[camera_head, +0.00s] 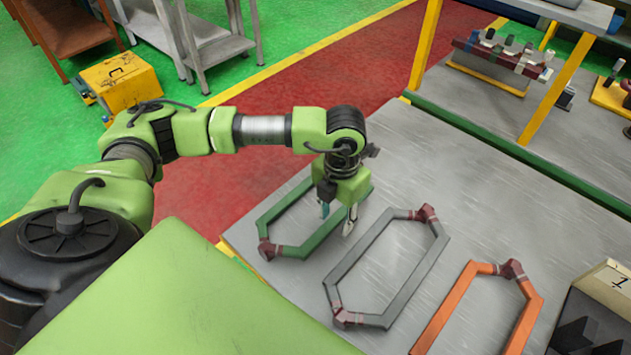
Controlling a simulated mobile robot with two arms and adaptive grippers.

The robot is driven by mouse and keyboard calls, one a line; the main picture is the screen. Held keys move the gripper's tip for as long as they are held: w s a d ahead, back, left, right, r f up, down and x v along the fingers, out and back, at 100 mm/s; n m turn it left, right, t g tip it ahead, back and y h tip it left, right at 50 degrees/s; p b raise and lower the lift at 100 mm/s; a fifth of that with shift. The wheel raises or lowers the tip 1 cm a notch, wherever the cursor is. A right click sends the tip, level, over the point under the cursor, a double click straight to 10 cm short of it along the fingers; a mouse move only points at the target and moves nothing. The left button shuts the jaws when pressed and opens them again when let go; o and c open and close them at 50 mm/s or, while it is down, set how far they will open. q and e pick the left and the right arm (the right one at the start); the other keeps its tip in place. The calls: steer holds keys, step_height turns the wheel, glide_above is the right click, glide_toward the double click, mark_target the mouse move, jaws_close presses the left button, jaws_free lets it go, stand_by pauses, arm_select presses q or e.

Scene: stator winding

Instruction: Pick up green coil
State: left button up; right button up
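The green coil (284,214) lies flat on the grey metal table, an elongated six-sided loop with a dark red wrapped end (267,249). My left gripper (337,217) points down over the right-hand long side of this coil. Its two fingers are apart, one over the loop's inside and the other toward the grey coil, with the green bar between them in the picture. I cannot tell whether they touch the bar. The far end of the green coil is partly hidden by my wrist. My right gripper is not in view.
A grey coil (348,265) and an orange coil (448,302) lie to the right on the table (468,192). A dark box-shaped object (595,305) stands at the lower right. A yellow-posted shelf rises at the back. The table's back middle is clear.

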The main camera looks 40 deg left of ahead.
arm_select(q)
steer(key=shift+f, duration=0.5)
steer(key=shift+c, duration=0.4)
jaws_close()
steer(key=shift+r, duration=0.15)
